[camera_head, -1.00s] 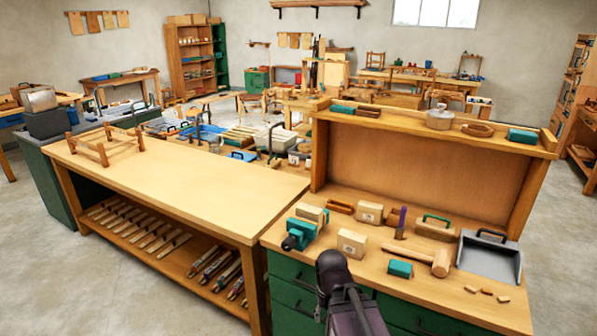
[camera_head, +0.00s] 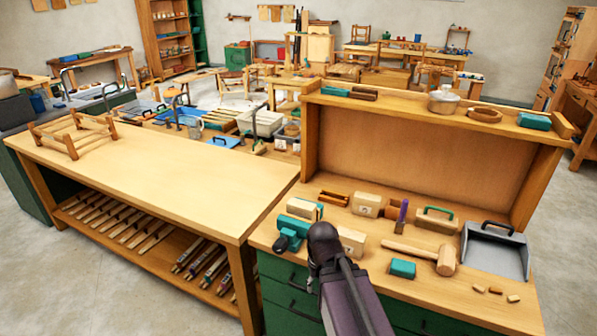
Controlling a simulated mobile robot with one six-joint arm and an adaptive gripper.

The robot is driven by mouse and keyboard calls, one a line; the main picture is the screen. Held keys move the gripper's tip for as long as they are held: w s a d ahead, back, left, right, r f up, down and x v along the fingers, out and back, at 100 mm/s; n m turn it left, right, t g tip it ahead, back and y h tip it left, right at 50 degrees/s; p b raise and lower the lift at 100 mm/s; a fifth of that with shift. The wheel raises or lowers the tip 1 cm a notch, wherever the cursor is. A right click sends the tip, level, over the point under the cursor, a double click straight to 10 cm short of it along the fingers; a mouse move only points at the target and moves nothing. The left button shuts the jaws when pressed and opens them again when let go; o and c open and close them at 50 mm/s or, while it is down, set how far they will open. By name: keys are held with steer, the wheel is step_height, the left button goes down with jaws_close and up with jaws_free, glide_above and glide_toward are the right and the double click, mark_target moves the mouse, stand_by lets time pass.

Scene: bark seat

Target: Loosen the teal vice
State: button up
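The teal vice (camera_head: 293,225) sits at the left front corner of the green-drawered bench (camera_head: 425,308). A pale block (camera_head: 304,209) shows at its top, but I cannot tell whether the jaws grip it. A dark handle part (camera_head: 287,240) shows at its front. My dark arm rises from the bottom of the view, and its rounded part is just right of the vice and overlaps a pale block behind it in the picture. My gripper's fingers cannot be made out, and I cannot tell whether anything touches the vice.
On the bench are a wooden mallet (camera_head: 429,255), a teal block (camera_head: 402,268), a purple-handled tool (camera_head: 402,215), and a grey dustpan (camera_head: 494,252). A raised shelf (camera_head: 400,98) stands behind. A long workbench (camera_head: 160,180) with a small wooden frame (camera_head: 73,137) adjoins at left; its top is mostly clear.

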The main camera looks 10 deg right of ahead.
steer(key=o, duration=0.6)
steer(key=shift+w, duration=0.15)
steer(key=shift+w+r, duration=0.1)
steer(key=shift+r, duration=0.1)
step_height(320, 180, up, 18)
steer(key=r+m+p, duration=0.1)
steer(key=m+p, duration=1.8)
steer(key=m, duration=0.6)
glide_above(301, 203)
steer(key=shift+f, duration=0.25)
steer(key=shift+f+b, duration=0.25)
steer(key=shift+b, duration=0.05)
step_height(301, 203, down, 13)
steer(key=b, duration=1.3)
steer(key=shift+f, duration=0.15)
